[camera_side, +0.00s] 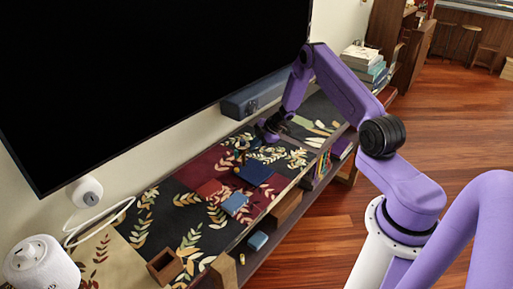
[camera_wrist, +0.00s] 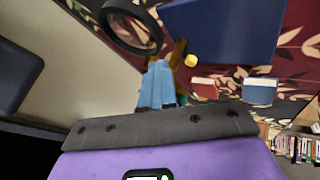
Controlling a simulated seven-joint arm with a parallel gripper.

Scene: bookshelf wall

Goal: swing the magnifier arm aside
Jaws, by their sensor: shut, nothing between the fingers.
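The magnifier shows in the wrist view as a dark round ring (camera_wrist: 131,27) at the upper left. A brass-coloured arm piece (camera_wrist: 178,52) and a yellow knob (camera_wrist: 192,60) are to its right. My gripper (camera_wrist: 159,66) has its light blue fingers shut and empty. Their tips are just beside the brass piece, and I cannot tell whether they touch it. In the side view my gripper (camera_side: 266,133) is low over the far part of the patterned shelf top (camera_side: 160,198). There the magnifier is small and hard to make out near my gripper.
A dark blue block (camera_side: 253,172) lies close to my gripper. A red block (camera_side: 208,188) and a lighter blue block (camera_side: 234,203) lie nearer the camera. An open wooden box (camera_side: 165,266) is at the near end. The black screen (camera_side: 150,70) and grey bar (camera_side: 253,96) border the back.

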